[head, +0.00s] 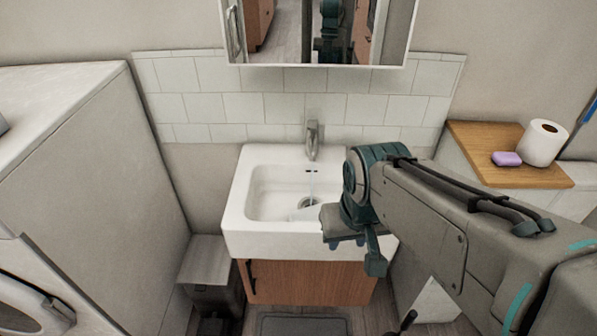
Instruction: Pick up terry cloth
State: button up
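No other cloth is clearly visible. My gripper (356,250) hangs over the right front part of the sink, at the end of my arm coming from the right. Its fingertips are small and dark, and I cannot make out whether they are apart or closed. I see nothing held in it.
A faucet (312,140) stands at the sink's back under a mirror cabinet (318,72). A wooden shelf (470,150) at right holds a purple soap (507,158) and a paper roll (543,143). A grey-white unit (90,160) fills the left. A bin (210,275) stands left of the sink.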

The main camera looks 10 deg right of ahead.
aim_at(311, 214)
jog(key=k, duration=0.45)
jog(key=u, duration=1.6)
jog(key=i, duration=0.65)
jog(key=z, duration=1.95)
